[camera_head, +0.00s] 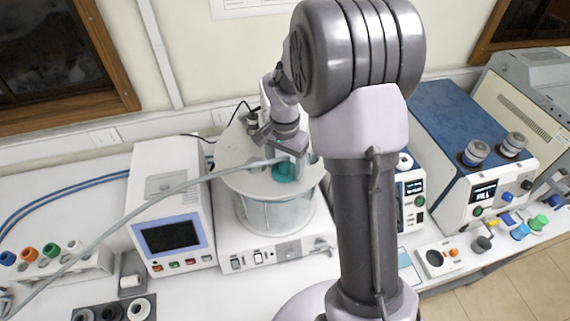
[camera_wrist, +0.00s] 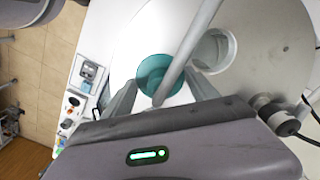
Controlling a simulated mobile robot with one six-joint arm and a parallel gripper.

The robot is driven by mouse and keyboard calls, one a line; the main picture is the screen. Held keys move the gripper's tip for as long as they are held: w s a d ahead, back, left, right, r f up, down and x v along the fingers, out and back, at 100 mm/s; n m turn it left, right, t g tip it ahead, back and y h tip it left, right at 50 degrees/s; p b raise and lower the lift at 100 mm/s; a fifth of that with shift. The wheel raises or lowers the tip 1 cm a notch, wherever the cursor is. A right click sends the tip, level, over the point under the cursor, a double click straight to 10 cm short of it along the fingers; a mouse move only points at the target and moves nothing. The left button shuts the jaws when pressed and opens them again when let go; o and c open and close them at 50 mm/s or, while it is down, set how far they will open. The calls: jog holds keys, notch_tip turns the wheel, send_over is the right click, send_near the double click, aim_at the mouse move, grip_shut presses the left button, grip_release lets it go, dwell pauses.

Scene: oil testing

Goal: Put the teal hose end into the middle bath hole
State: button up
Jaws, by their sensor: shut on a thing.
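The teal hose end (camera_head: 284,173) is at the round white lid (camera_head: 240,160) of the glass bath (camera_head: 275,213). It also shows in the wrist view (camera_wrist: 152,68), between the two fingers. My gripper (camera_head: 287,152) is shut on it from above, with the fingertips close over the lid. The grey hose (camera_head: 150,215) runs from it to the lower left. In the wrist view, an open round bath hole (camera_wrist: 222,48) lies just right of the teal end. I cannot tell whether the teal end sits in a hole or just above one; its underside is hidden.
A white instrument with a screen (camera_head: 170,236) stands left of the bath. A rack with coloured caps (camera_head: 65,264) is farther left. A blue-topped machine (camera_head: 445,115) stands right, partly behind my arm. A dark knob (camera_wrist: 270,107) rises from the lid's edge.

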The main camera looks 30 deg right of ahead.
jog(key=o, duration=1.2)
notch_tip(320, 180, up, 11)
jog(key=p, duration=0.8)
jog(key=shift+r, duration=0.1)
